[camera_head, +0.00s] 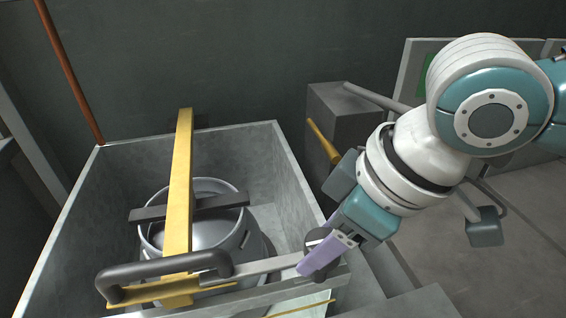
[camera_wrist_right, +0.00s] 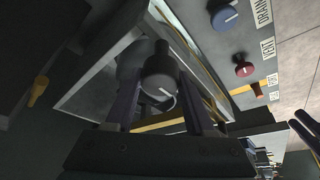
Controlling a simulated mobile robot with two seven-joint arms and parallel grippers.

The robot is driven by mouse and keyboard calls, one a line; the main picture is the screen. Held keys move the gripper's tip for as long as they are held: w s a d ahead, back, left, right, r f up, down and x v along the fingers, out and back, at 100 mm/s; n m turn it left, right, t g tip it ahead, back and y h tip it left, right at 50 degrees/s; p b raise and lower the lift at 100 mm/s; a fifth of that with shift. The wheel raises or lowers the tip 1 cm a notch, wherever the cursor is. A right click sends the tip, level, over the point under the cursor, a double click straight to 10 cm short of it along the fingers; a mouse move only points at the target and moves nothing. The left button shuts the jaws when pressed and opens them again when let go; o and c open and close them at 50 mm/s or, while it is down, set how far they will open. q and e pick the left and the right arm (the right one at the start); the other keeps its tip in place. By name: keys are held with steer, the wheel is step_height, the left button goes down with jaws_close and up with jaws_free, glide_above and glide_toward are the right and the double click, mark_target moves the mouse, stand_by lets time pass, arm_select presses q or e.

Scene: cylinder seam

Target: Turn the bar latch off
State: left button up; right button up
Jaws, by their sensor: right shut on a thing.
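The bar latch shows in the head view as a flat grey bar (camera_head: 265,265) along the front rim of an open grey box (camera_head: 285,165). A dark round knob (camera_head: 318,240) stands at its right end. My right gripper (camera_head: 322,252), with purple fingers, is shut on this knob. In the right wrist view the black knob (camera_wrist_right: 160,75) sits between the two fingers. The bar's left end meets a yellow bar (camera_head: 178,200) with a black handle (camera_head: 165,268). The yellow bar crosses over a metal cylinder (camera_head: 205,215) inside the box. My left gripper is not seen.
A grey block (camera_head: 345,110) with a yellow lever (camera_head: 323,141) stands right of the box. A dark forked shape at the wrist view's right edge is unclear.

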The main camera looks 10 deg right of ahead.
steer(key=shift+r+n+p, duration=0.1)
steer(key=shift+n+p, duration=0.2)
steer(key=shift+n, duration=0.1)
jaws_close()
steer(key=shift+n+g+p, duration=0.4)
steer(key=shift+n+g, duration=0.1)
steer(key=shift+n, duration=0.5)
steer(key=shift+n+g+y, duration=0.3)
steer(key=shift+n+y, duration=0.2)
steer(key=shift+n, duration=0.4)
steer(key=shift+n+g+b, duration=0.3)
steer(key=shift+n+g, duration=0.1)
steer(key=shift+n, duration=0.6)
steer(key=n, duration=0.1)
steer(key=n+g+b, duration=0.1)
steer(key=shift+f+n, duration=0.2)
steer(key=shift+n, duration=0.1)
steer(key=n+g+b, duration=0.1)
steer(key=n+b, duration=0.1)
steer(key=n, duration=0.1)
steer(key=shift+a+n, duration=0.1)
steer(key=shift+n, duration=0.2)
steer(key=n+g+h+b, duration=0.1)
steer(key=n+b, duration=0.1)
steer(key=n, duration=0.2)
steer(key=shift+g+b, duration=0.35)
steer(key=shift+g, duration=0.05)
steer(key=shift+r+n, duration=0.1)
steer(key=shift+n, duration=0.4)
